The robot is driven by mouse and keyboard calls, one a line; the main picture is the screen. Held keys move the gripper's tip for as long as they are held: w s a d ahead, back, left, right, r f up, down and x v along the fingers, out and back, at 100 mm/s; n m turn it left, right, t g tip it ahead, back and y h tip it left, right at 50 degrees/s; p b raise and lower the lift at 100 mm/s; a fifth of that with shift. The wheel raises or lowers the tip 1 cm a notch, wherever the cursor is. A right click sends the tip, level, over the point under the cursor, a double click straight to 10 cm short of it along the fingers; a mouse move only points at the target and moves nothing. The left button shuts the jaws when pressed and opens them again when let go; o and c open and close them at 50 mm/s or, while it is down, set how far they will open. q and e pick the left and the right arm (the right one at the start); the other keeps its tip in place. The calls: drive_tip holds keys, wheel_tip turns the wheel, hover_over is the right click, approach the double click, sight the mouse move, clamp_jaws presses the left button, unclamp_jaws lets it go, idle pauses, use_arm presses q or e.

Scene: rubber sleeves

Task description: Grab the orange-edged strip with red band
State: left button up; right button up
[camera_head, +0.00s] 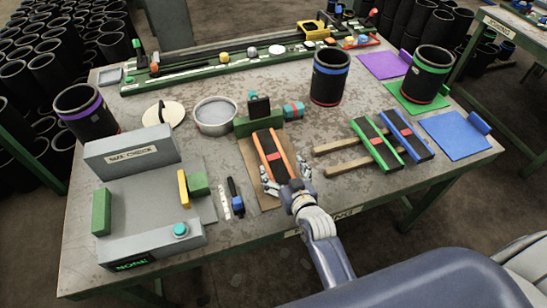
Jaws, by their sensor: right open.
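The orange-edged strip (265,143) is a dark flat piece with orange long edges and a red band (275,157) across it. It lies on a brown board (249,159) near the middle of the table. My right gripper (286,178) is open at the near end of the strip. Its fingers sit on either side of that end, and I cannot tell whether they touch it. The gripper hides part of the near end. My left gripper is not in view.
A green-edged strip (373,141) and a blue-edged strip (408,133) lie to the right on wooden bars (342,146). A grey size-check fixture (143,210) stands left, with a small blue-black tool (236,199) between. Black sleeves (330,80) stand behind.

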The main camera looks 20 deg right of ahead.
sight(274, 158)
drive_tip(key=shift+a+p+x, duration=0.2)
drive_tip(key=shift+p+x, duration=0.25)
drive_tip(key=shift+x, duration=1.95)
drive_tip(key=shift+r, duration=0.1)
drive_tip(key=c, duration=1.2)
